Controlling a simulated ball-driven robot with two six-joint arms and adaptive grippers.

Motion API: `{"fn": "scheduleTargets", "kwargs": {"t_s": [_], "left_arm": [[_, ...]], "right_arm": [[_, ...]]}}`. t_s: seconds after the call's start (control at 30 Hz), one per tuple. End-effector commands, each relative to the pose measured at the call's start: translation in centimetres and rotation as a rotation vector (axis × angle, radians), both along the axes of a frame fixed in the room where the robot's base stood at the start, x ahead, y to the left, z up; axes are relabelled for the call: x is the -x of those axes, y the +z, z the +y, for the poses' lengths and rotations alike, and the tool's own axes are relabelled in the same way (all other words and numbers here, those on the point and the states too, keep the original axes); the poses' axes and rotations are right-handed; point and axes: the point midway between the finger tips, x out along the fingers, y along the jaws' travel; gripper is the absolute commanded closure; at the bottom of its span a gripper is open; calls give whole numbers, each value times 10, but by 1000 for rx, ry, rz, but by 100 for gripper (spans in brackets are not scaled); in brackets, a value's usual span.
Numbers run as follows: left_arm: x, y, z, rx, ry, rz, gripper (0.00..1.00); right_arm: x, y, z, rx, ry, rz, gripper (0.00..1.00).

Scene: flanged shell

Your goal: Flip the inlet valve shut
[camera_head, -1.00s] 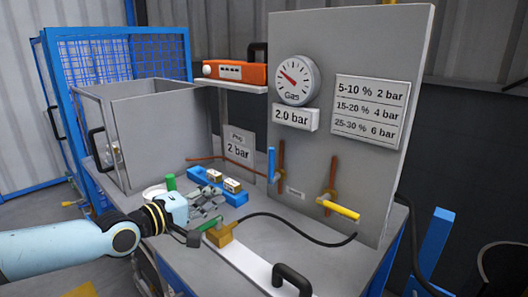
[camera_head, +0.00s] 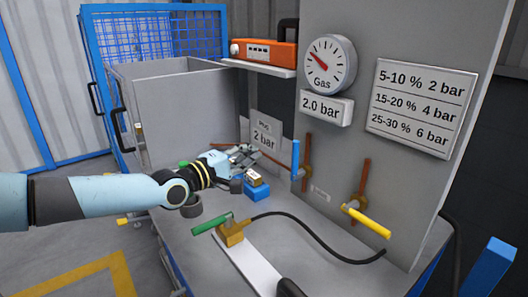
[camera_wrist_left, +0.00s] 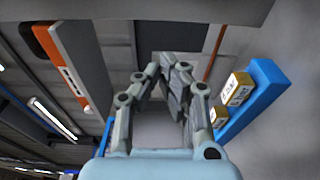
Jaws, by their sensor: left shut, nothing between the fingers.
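Three lever valves show in the head view; I cannot tell which is the inlet valve. A blue lever (camera_head: 295,160) stands upright on a pipe at the panel. A yellow lever (camera_head: 368,223) slants down to the right on the right-hand pipe. A green lever (camera_head: 212,223) lies on a brass valve body (camera_head: 232,234) on the bench, with a black hose attached. My left gripper (camera_head: 252,153) is shut and empty, above the bench, left of the blue lever and apart from it. Its fingers meet in the left wrist view (camera_wrist_left: 176,66). My right gripper is not in view.
The grey panel (camera_head: 400,60) carries a gas gauge (camera_head: 328,66) and pressure signs. A blue block (camera_head: 256,190) with labelled pieces sits below my left gripper. A black hose (camera_head: 325,238) crosses the bench. An open grey box (camera_head: 180,110) stands at the left.

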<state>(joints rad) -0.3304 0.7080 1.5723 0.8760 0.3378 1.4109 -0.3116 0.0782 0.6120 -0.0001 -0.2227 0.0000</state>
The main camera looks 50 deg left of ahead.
Motion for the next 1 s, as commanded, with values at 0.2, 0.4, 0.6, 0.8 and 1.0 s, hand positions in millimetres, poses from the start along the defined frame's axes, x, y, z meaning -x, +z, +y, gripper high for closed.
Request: {"fn": "scheduleTargets", "kwargs": {"t_s": [0.2,0.4,0.6,0.8,1.0], "left_arm": [[-42,-2,2,1,2,-6,100],[-81,-5,5,1,1,-5,100],[-84,5,-15,6,0,0,100],[-79,2,-31,3,0,0,100],[-78,0,-34,1,0,0,100]], "right_arm": [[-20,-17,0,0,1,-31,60],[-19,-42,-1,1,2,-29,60],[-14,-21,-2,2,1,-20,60],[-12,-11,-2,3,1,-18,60],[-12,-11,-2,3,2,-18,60]]}}
